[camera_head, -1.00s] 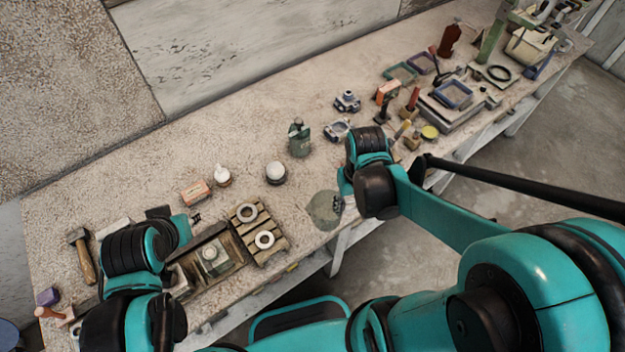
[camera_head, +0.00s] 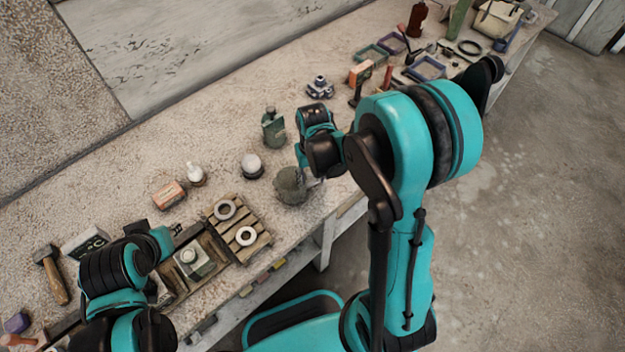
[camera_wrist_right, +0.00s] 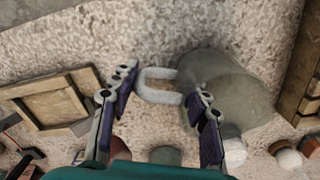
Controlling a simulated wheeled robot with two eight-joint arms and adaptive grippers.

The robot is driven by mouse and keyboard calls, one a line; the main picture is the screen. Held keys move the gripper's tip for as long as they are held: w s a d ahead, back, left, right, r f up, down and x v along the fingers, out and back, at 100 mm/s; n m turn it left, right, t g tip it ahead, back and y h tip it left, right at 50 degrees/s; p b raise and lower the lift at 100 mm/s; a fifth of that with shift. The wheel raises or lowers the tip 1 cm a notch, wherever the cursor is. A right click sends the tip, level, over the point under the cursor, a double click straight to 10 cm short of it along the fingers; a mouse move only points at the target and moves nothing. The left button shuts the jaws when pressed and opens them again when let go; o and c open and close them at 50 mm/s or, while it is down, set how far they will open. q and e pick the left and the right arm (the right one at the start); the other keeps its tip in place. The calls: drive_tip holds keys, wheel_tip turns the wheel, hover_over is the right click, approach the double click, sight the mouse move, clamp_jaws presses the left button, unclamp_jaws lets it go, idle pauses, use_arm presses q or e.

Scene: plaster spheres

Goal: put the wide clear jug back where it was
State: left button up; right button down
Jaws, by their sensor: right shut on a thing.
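The wide clear jug (camera_head: 291,187), a greenish see-through vessel, is at the bench's front part, right of the slatted wooden rack. My right gripper (camera_head: 314,181) is at its right side. In the right wrist view the jug's body (camera_wrist_right: 238,95) is at the right, and its pale U-shaped handle (camera_wrist_right: 158,73) reaches between the two fingers of my right gripper (camera_wrist_right: 152,112), which is shut on the jug. I cannot tell whether the jug's base touches the bench. My left gripper (camera_head: 174,230) is by the wooden tray at the left; its fingers are too small to judge.
A white sphere on a dark base (camera_head: 252,166) and a green bottle (camera_head: 273,128) stand just behind the jug. The slatted rack (camera_head: 262,243) with pale rings lies to its left. Tools and trays crowd the bench's far right. The bench (camera_head: 225,140) is bare toward the wall.

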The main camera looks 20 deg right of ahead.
drive_tip(key=shift+f, duration=0.1)
drive_tip(key=shift+f, duration=0.15)
drive_tip(key=c, duration=0.8)
unclamp_jaws()
drive_tip(key=shift+o, duration=0.2)
